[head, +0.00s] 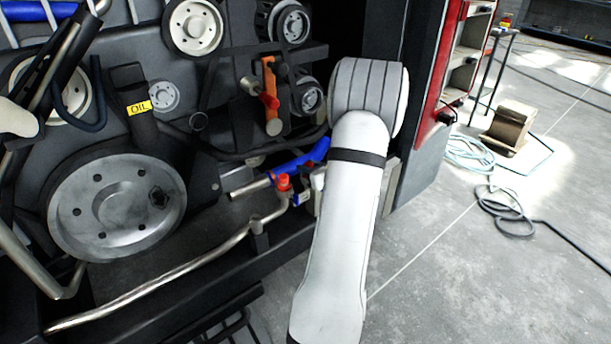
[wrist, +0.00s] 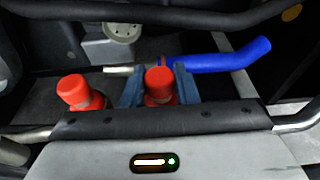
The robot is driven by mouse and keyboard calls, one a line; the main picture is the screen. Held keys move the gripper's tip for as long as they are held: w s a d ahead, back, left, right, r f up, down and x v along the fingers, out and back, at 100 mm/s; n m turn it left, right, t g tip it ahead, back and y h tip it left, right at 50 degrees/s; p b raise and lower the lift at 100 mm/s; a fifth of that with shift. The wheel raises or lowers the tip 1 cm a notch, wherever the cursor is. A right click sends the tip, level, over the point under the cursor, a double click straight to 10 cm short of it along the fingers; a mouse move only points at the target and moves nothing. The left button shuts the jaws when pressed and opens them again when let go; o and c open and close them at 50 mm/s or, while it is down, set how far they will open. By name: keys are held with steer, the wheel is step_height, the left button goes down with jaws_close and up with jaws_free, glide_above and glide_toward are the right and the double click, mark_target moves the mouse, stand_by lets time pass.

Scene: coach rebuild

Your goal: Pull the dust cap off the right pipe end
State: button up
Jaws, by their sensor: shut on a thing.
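Two red dust caps show in the wrist view. The left cap (wrist: 78,92) stands free of my gripper. The right cap (wrist: 158,84) is between the two blue fingers of my gripper (wrist: 159,76), which are shut on it. The pipe end below the right cap is hidden by my gripper body, so I cannot tell whether the cap is seated. In the head view one red cap (head: 284,182) shows on an upturned metal pipe end (head: 272,212), just left of my gripper; it looks like the left one. The other cap is hidden there.
A blue hose (wrist: 232,56) on a metal stub (wrist: 118,70) runs close behind the caps. A dark bar (wrist: 130,11) crosses above. A large pulley (head: 118,203) and an orange-handled valve (head: 270,95) are to the left in the head view. Open floor (head: 450,270) lies right.

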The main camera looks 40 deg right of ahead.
mark_target(309, 164)
jaws_close()
steer(key=shift+r, duration=0.15)
steer(key=shift+r+p, duration=1.15)
steer(key=shift+r, duration=0.75)
